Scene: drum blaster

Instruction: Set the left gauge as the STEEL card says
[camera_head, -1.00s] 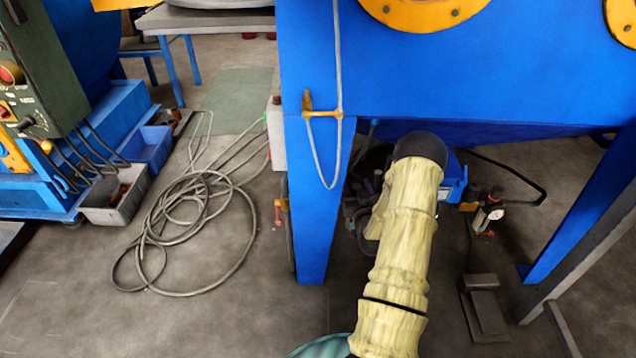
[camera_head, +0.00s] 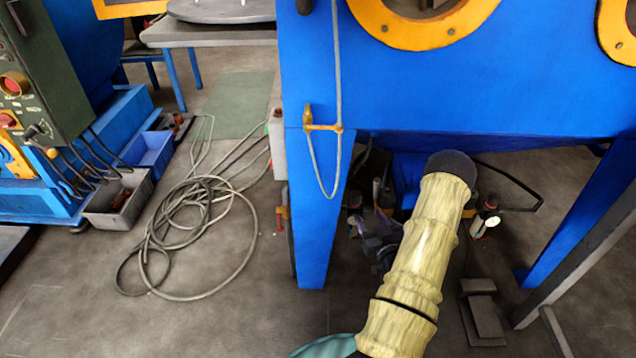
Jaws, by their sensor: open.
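A small gauge with a pale round dial (camera_head: 477,228) shows low under the blue cabinet, right of my arm. I cannot read its dial, nor tell whether it is the left gauge. No STEEL card can be made out. My arm, in a yellowish ribbed sleeve (camera_head: 420,250) with a dark rounded end, crosses the middle of the view and hides part of the space under the cabinet. A purplish-grey shape shows left of the sleeve; I cannot tell if it is my wrist. No gripper fingers can be made out.
The blue cabinet (camera_head: 450,85) with its leg (camera_head: 318,225) stands ahead. Coiled hose (camera_head: 195,235) lies on the floor at left, near a grey bin (camera_head: 118,205) and a blue bin (camera_head: 148,152). A dark pedal (camera_head: 482,310) lies right of my arm.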

